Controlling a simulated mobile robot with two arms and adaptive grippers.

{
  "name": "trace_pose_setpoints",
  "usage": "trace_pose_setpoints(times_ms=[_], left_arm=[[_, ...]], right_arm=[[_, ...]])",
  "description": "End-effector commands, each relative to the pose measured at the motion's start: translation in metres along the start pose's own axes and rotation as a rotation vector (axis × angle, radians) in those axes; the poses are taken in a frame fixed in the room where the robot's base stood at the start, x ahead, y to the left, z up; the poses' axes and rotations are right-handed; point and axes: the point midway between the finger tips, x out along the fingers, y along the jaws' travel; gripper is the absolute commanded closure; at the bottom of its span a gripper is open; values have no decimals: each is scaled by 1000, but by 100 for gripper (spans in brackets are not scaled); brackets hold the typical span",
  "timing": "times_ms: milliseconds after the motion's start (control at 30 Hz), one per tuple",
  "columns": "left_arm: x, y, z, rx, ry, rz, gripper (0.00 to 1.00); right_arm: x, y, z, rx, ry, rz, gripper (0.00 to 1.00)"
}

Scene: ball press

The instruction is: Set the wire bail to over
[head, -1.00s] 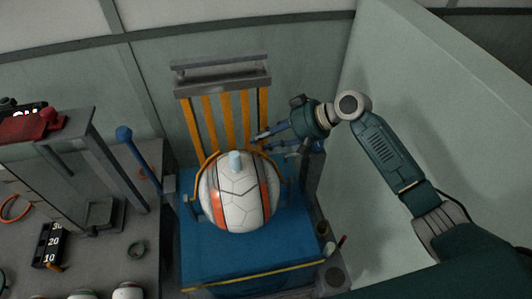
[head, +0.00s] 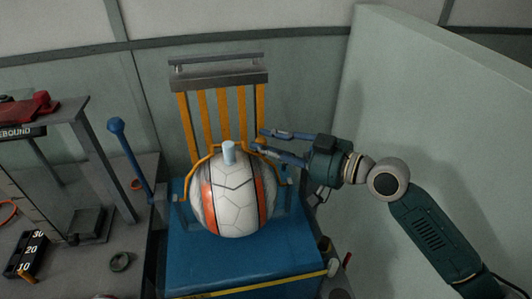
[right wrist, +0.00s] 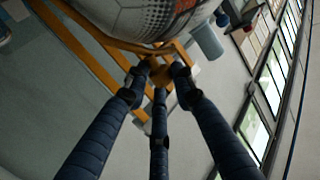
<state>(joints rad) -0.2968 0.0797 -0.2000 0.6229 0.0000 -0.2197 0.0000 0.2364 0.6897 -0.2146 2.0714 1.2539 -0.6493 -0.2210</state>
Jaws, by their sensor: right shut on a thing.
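The wire bail (head: 206,157) is an orange wire loop pivoted low on both sides of a ball. In the head view it arcs along the far side of the ball's top, behind a pale blue peg (head: 229,153). The white ball (head: 232,205) with orange and dark bands sits on a blue base (head: 240,265). My right gripper (head: 262,147) is at the bail's upper right. In the right wrist view its fingers (right wrist: 158,78) are closed around an orange knob (right wrist: 162,73) on the bail. My left gripper is not in view.
Yellow slats (head: 208,120) under a grey bar (head: 218,77) stand behind the ball. A blue-knobbed lever (head: 130,155) rises at the left. A pale wall panel (head: 440,130) stands at the right. A grey bench (head: 90,270) with a number block (head: 28,252) is at the left.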

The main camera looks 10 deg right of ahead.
Motion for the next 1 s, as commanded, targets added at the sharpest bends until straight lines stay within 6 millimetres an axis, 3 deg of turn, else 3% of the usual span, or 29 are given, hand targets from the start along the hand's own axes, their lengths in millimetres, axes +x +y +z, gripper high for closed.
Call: trace_pose_setpoints(times_ms=[400,967,1000], left_arm=[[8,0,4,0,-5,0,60],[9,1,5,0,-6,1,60],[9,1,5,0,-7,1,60]], right_arm=[[-16,-22,9,17,-16,-14,100],[-18,-25,13,22,-21,-16,100],[-18,-25,13,22,-21,-16,64]])
